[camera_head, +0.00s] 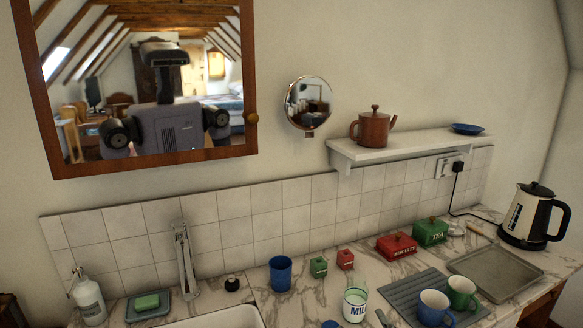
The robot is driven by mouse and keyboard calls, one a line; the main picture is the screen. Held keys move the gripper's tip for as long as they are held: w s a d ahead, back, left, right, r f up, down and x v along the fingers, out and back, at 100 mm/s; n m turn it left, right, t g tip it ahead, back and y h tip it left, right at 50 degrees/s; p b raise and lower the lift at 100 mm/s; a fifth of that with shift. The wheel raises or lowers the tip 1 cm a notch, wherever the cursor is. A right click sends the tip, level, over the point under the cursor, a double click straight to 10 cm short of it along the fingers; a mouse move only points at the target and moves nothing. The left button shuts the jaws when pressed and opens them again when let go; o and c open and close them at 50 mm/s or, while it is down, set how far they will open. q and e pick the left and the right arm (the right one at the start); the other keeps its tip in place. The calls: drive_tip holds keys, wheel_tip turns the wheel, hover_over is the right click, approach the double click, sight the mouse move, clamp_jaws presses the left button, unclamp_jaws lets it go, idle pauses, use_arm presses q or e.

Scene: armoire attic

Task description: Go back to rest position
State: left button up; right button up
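Neither of my grippers shows in the head view. My own head, body and black shoulder joints appear as a reflection in the wood-framed mirror (148,170) at the upper left. The reflection does not show my grippers. No thing is seen held.
A shelf (400,149) juts out above.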

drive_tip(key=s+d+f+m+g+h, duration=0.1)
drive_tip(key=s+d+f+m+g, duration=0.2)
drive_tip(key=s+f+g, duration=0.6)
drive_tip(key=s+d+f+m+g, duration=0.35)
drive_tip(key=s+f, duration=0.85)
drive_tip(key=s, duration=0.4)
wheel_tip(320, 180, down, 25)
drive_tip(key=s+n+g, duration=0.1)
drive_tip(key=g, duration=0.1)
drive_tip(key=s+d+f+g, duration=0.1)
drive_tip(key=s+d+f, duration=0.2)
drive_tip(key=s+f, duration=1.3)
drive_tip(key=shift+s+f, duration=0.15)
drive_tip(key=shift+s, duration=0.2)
